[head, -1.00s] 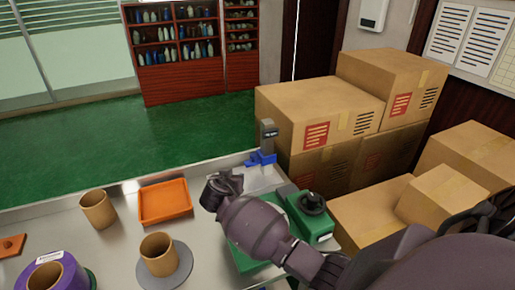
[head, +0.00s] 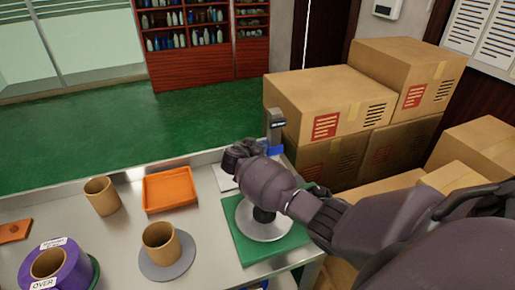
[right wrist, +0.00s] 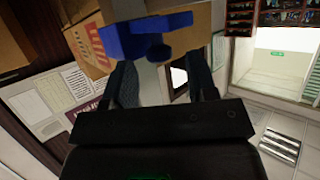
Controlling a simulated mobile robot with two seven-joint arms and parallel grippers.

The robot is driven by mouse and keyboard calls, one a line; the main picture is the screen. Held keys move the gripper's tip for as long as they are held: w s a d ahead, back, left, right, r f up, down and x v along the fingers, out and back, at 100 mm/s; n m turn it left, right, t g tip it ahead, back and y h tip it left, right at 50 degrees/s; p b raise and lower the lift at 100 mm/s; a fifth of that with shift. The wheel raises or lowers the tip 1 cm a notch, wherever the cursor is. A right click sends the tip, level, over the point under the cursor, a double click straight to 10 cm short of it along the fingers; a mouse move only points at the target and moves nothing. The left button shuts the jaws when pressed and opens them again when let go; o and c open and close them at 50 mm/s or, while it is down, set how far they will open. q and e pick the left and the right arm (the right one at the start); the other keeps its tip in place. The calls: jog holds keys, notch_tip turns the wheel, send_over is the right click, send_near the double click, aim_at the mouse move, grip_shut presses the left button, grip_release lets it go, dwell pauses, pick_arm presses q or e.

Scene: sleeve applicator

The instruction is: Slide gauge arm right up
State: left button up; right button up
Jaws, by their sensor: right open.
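The gauge stands at the back right of the table, with an upright grey post (head: 273,122) and a blue gauge arm (head: 274,151) low on it. My right gripper (head: 238,154) is just left of the gauge and partly overlaps its lower part in the head view. In the right wrist view the blue gauge arm (right wrist: 145,38) lies just beyond the fingertips. The right gripper (right wrist: 160,68) is open, with nothing between its fingers. Contact with the gauge arm is not visible. My left gripper is out of view.
Stacked cardboard boxes (head: 330,105) stand close behind and right of the gauge. A green base with a grey disc (head: 262,228) lies under my right arm. An orange tray (head: 170,190), brown cores (head: 102,196) and a purple roll (head: 70,268) occupy the table's left side.

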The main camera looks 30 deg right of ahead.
jog(key=shift+x, duration=0.85)
grip_shut()
